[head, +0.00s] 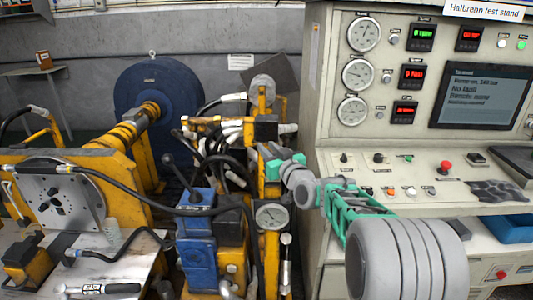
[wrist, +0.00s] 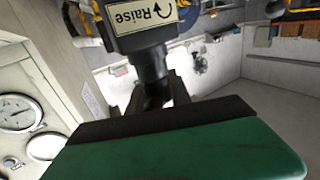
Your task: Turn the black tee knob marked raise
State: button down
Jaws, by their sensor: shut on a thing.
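A label reading "Raise" with a curved arrow (wrist: 143,16) is on a dark block at the top of the wrist view. A black stem, the tee knob (wrist: 152,65), comes down from this block toward my gripper. My gripper (wrist: 156,97) is shut on the knob, with a dark finger on each side. The knob's crosspiece is mostly hidden between the fingers. In the head view my gripper (head: 268,158), with green parts, reaches the yellow hydraulic stand at the centre. The knob cannot be made out clearly there.
Hoses (head: 222,155) and a blue lever valve (head: 196,240) crowd the left of my gripper. A pressure gauge (head: 271,215) sits just below it. The beige control console (head: 420,130) stands close on the right. A blue motor (head: 150,85) is behind.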

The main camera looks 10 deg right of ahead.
jog(key=shift+d+m+h+b, duration=0.25)
jog(key=shift+m+h+b, duration=0.6)
jog(key=shift+h, duration=0.55)
jog(key=shift+d+m+h+b, duration=0.2)
jog(key=shift+m+h+b, duration=0.6)
jog(key=shift+h, duration=0.6)
jog(key=shift+d+m+h+b, duration=0.25)
jog(key=shift+m+h+b, duration=0.35)
jog(key=shift+m+h, duration=0.65)
jog(key=c, duration=1.2)
grip_release()
jog(key=s, duration=0.2)
jog(key=s+a+b, duration=0.1)
jog(key=s, duration=0.4)
jog(key=shift+s+a+b, duration=0.25)
jog(key=shift+a+b, duration=0.05)
jog(key=shift+b, duration=0.1)
